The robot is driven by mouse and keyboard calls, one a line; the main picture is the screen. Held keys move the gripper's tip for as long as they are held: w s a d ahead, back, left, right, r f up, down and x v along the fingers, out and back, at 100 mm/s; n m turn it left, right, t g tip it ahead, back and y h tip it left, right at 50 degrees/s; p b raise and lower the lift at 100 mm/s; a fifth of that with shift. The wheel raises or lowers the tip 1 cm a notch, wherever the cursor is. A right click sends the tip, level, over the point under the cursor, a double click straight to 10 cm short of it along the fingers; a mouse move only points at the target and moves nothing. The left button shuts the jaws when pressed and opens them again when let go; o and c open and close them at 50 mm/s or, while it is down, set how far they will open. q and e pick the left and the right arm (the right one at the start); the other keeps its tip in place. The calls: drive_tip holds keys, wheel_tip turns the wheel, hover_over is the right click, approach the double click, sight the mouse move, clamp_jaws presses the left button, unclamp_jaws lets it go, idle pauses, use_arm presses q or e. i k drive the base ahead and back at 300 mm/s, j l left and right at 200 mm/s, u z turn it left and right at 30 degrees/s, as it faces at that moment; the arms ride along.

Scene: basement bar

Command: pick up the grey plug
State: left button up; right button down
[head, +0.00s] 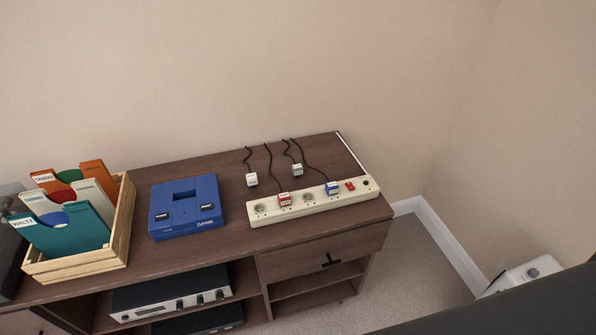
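Two pale plugs, white to light grey, lie on the wooden cabinet top behind the power strip. One pale plug (252,180) is at the left and the other pale plug (297,170) is further right and back; each has a black cord. A red plug (284,199) and a blue plug (331,188) sit on the cream power strip (267,218), which also has bare sockets and a red switch. Neither of my grippers can be made out in the head view.
A blue console (187,207) stands left of the strip. A wooden crate (75,265) of record sleeves is further left. The cabinet (150,255) has a drawer and a shelf with a silver-fronted unit (170,297). Dark shapes cover the left edge and lower right corner.

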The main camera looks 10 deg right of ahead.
sight(297, 169)
drive_tip(key=i+j, duration=0.1)
drive_tip(key=j, duration=0.2)
drive_tip(key=i+j, duration=0.1)
drive_tip(key=j, duration=0.5)
drive_tip(key=z, duration=2.2)
drive_tip(key=i+j, duration=0.05)
drive_tip(key=j, duration=0.05)
